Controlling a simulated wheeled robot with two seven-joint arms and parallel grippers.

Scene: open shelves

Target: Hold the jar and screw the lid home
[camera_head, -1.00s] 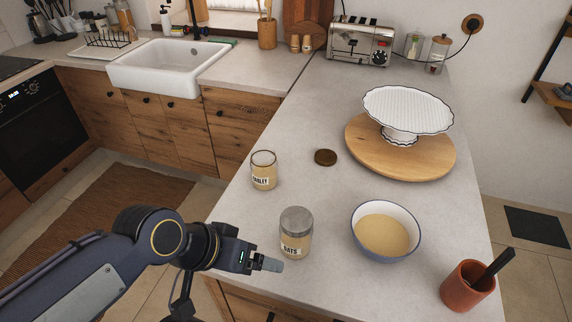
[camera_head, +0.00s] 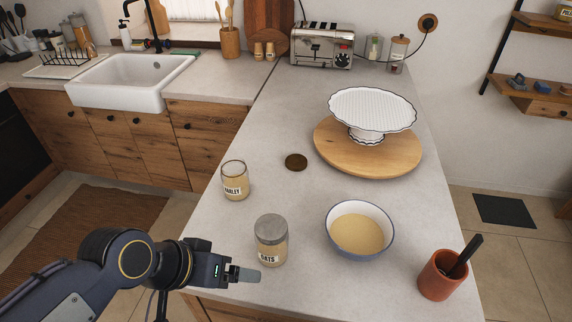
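An open glass jar labelled "BARLEY" (camera_head: 235,181) stands upright on the counter, filled with pale contents and with no lid on it. A dark brown round lid (camera_head: 296,162) lies flat on the counter to its right and a little behind. A second jar labelled "OATS" (camera_head: 271,247) stands nearer, with a grey lid (camera_head: 270,228) on its top. My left gripper (camera_head: 246,275) is at the counter's near left edge, just in front of the oats jar. It is seen side-on, so its finger gap is hidden; nothing shows in it. My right gripper is out of view.
A bowl of beige contents (camera_head: 359,249) and a terracotta pot with a dark handle (camera_head: 438,281) stand at the right. A white cake stand (camera_head: 372,107) on a round wooden board (camera_head: 392,160) is behind them. The counter around the brown lid is clear.

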